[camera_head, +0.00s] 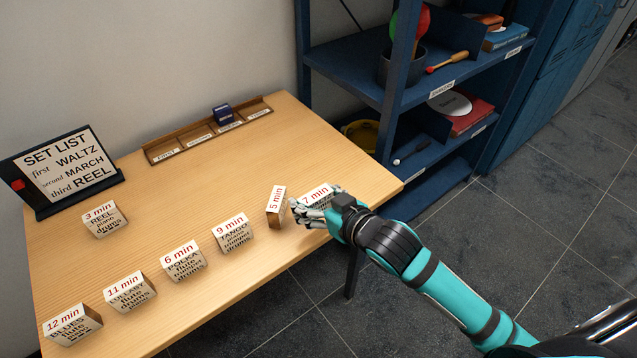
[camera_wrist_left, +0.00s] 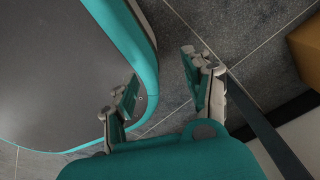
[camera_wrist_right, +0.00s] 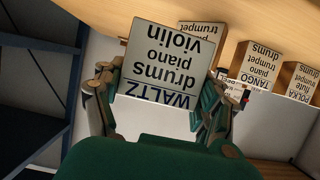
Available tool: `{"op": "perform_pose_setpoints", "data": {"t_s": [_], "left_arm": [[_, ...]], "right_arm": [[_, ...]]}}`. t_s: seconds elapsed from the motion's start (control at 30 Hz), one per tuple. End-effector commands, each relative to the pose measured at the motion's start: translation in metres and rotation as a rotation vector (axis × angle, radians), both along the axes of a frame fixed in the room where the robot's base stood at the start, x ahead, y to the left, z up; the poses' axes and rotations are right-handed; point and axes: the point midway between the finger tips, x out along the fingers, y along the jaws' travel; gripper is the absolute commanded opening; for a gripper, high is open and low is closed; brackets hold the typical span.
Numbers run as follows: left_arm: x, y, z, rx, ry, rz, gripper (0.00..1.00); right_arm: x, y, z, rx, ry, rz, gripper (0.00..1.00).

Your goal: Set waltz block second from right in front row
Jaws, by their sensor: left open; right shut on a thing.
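The waltz block (camera_wrist_right: 165,62) is between the fingers of my right gripper (camera_wrist_right: 155,100), its text upside down in the right wrist view. In the head view my right gripper (camera_head: 315,208) is at the right end of the front row. There it partly hides a block marked 7 min (camera_head: 317,193), which seems to be the held one. A block marked 5 min (camera_head: 274,203) stands turned or tilted just left of the gripper. Whether they touch is unclear. The tango block (camera_head: 232,232) is further left. My left gripper (camera_wrist_left: 165,95) is open and empty, outside the head view.
The front row continues left with polka (camera_head: 184,262), lullaby (camera_head: 130,293) and blues (camera_head: 72,326) blocks. The reel block (camera_head: 104,219) sits further back by the set list stand (camera_head: 68,170). A wooden rack (camera_head: 208,130) lies at the back. A blue shelf (camera_head: 345,75) stands beyond the table (camera_head: 190,205).

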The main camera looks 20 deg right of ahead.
Motion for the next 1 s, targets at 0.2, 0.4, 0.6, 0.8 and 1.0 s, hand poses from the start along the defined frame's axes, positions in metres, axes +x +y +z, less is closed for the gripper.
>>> {"op": "perform_pose_setpoints", "data": {"t_s": [0.2,0.4,0.6,0.8,1.0], "left_arm": [[0.001,0.001,0.002,0.001,0.001,0.000,0.50],[-0.018,0.002,0.001,0.003,0.030,0.000,0.50],[-0.023,0.002,0.000,0.005,0.037,0.001,0.50],[-0.017,0.002,-0.001,0.004,0.029,0.000,0.50],[-0.009,0.001,0.000,0.002,0.015,0.001,0.50]], "right_arm": [[0.057,-0.021,-0.005,-0.001,-0.002,-0.001,0.38],[0.087,-0.031,-0.009,0.000,0.000,0.001,0.38],[0.092,-0.033,-0.017,0.001,0.003,0.000,0.38],[0.091,-0.033,-0.044,0.002,0.003,0.001,0.38],[0.091,-0.033,-0.045,0.001,-0.001,0.002,0.38]]}}
